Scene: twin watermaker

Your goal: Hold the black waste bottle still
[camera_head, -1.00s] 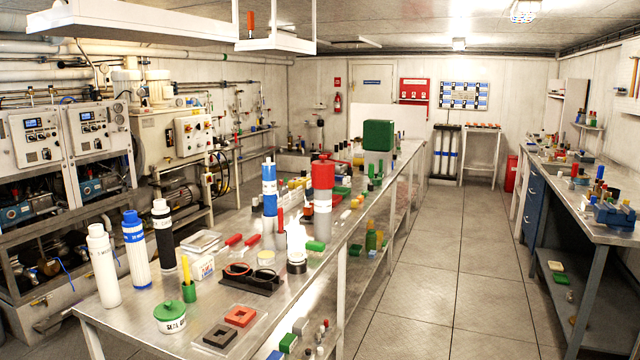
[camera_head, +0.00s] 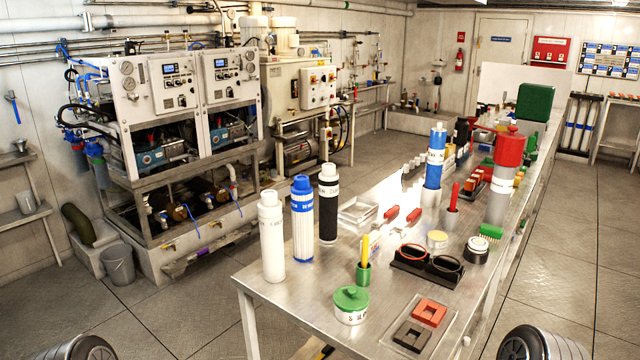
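A black cylinder with a white cap and a white label (camera_head: 328,207) stands upright near the table's left end, beside a blue-and-white cylinder (camera_head: 302,222) and a white cylinder (camera_head: 271,237). A smaller dark bottle-like thing (camera_head: 461,133) stands farther back, partly hidden behind the blue-topped cylinder (camera_head: 435,165). I cannot tell which of these, if either, is the black waste bottle, as the labels are too small to read. Neither of my grippers is in view. Rounded grey parts, apparently of my own arms, show at the bottom edge.
The steel table (camera_head: 262,289) also holds a green-lidded pot (camera_head: 351,303), red and black square blocks (camera_head: 412,336), a black double holder (camera_head: 427,265) and a red-topped cylinder (camera_head: 507,165). A machine rack (camera_head: 180,200) stands at the left, with a grey bucket (camera_head: 118,264) beside it. Open floor lies between.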

